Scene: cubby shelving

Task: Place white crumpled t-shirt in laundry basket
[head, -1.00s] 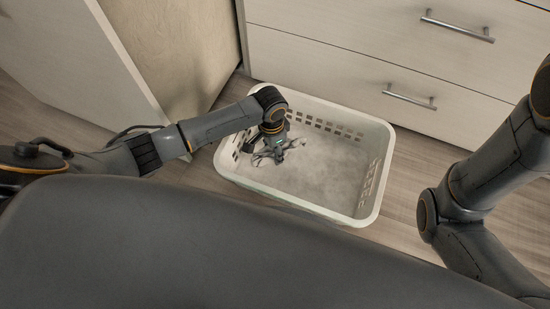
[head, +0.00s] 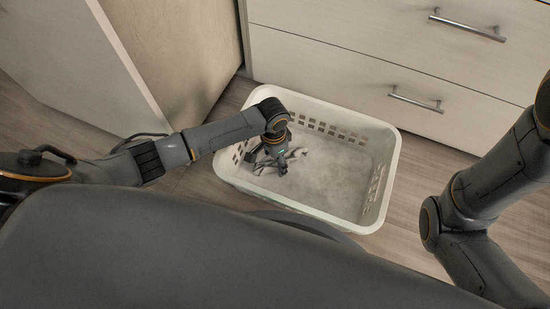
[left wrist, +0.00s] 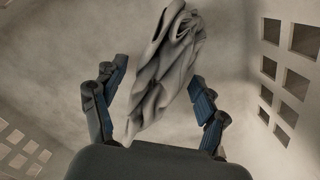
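The white laundry basket (head: 338,213) stands on the floor, with slotted walls. My left gripper (head: 271,160) reaches down inside its left part. The crumpled t-shirt (head: 296,154) shows as a small pale grey-white bundle beside the gripper, inside the basket and partly hidden by it. In the left wrist view the t-shirt (left wrist: 165,75) is a folded, bunched strip between my two spread fingers (left wrist: 160,95), with gaps on both sides. The fingers look open. Whether the cloth rests on the basket floor is unclear. My right gripper is outside the picture.
A drawer front with metal handles (head: 415,99) stands right behind the basket. A pale cabinet panel (head: 80,60) is at the upper left. Bare wood floor (head: 425,165) shows to the right of the basket. Most of the basket's right side inside is empty.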

